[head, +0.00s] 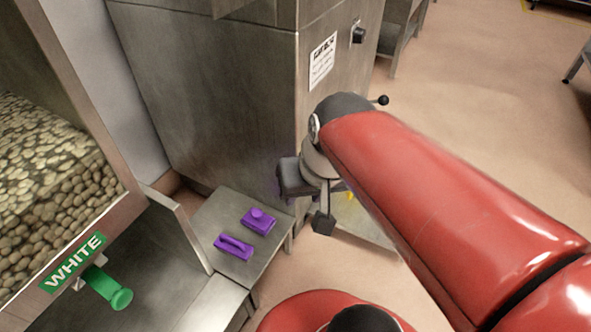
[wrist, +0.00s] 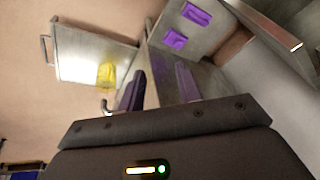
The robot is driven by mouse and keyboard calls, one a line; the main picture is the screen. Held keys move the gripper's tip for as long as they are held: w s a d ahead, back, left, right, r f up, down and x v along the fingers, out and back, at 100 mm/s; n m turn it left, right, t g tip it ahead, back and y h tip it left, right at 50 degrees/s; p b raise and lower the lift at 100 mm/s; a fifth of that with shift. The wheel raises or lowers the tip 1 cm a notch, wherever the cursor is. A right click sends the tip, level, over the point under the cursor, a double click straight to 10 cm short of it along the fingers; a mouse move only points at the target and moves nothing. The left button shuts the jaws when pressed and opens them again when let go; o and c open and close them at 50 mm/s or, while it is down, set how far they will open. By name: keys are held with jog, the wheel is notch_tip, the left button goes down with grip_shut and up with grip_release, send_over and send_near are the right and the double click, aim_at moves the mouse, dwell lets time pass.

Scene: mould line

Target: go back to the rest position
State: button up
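My gripper (head: 322,210) hangs in front of the steel cabinet, to the right of the small steel table (head: 215,215). In the wrist view its two dark fingers (wrist: 159,88) stand apart with nothing seen between them, so it is open and empty. My red arm reaches to it from the lower right. Two purple pieces, one with a round knob (head: 258,220) and one with a long handle (head: 233,247), lie on the small table, clear of the gripper. In the head view the fingers are partly hidden by the wrist.
The steel cabinet (head: 220,90) stands close behind my gripper. A bin of pale round pieces with a WHITE label (head: 73,263) and a green handle (head: 108,289) is at left. A yellow item (wrist: 106,75) is on a steel surface (wrist: 80,50). Open floor (head: 480,110) lies right.

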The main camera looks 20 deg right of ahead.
jog(key=shift+s+a+r+n+t+h, duration=0.1)
jog(key=shift+s+r+n+t+h, duration=0.3)
jog(key=shift+s+r+n+t, duration=0.5)
jog(key=shift+s, duration=0.1)
